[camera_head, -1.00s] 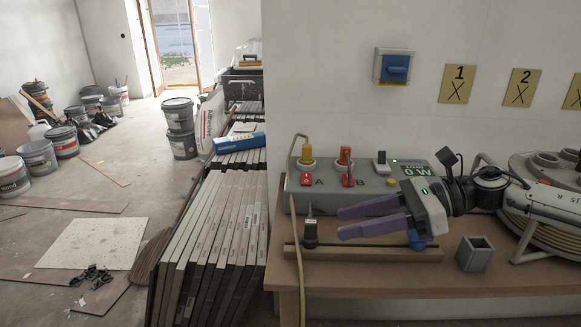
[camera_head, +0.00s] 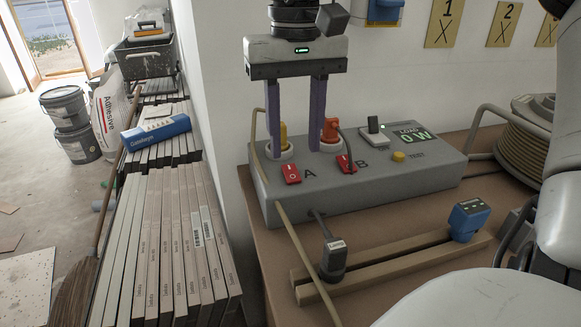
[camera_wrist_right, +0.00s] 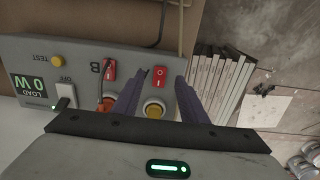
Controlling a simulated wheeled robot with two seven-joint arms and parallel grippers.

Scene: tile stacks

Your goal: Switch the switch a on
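Switch A (camera_head: 291,173) is a red rocker near the front left of the grey power box (camera_head: 405,180), beside the letter A. It also shows in the wrist view (camera_wrist_right: 159,76). My right gripper (camera_head: 296,150) points down at the box, its purple fingers apart and empty. The fingertips are close to switch A; contact cannot be told. A yellow plug (camera_head: 283,136) behind the switch shows between the fingers. Red switch B (camera_head: 345,164) is to the right. The display (camera_head: 414,136) reads 0 W. My left gripper is not in view.
An orange plug (camera_head: 330,130) stands by the right finger. A dark plug marked Lamp (camera_head: 333,258) and a blue device (camera_head: 468,218) sit on a wooden rail (camera_head: 395,262) in front of the box. Tile stacks (camera_head: 165,240) stand left of the table.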

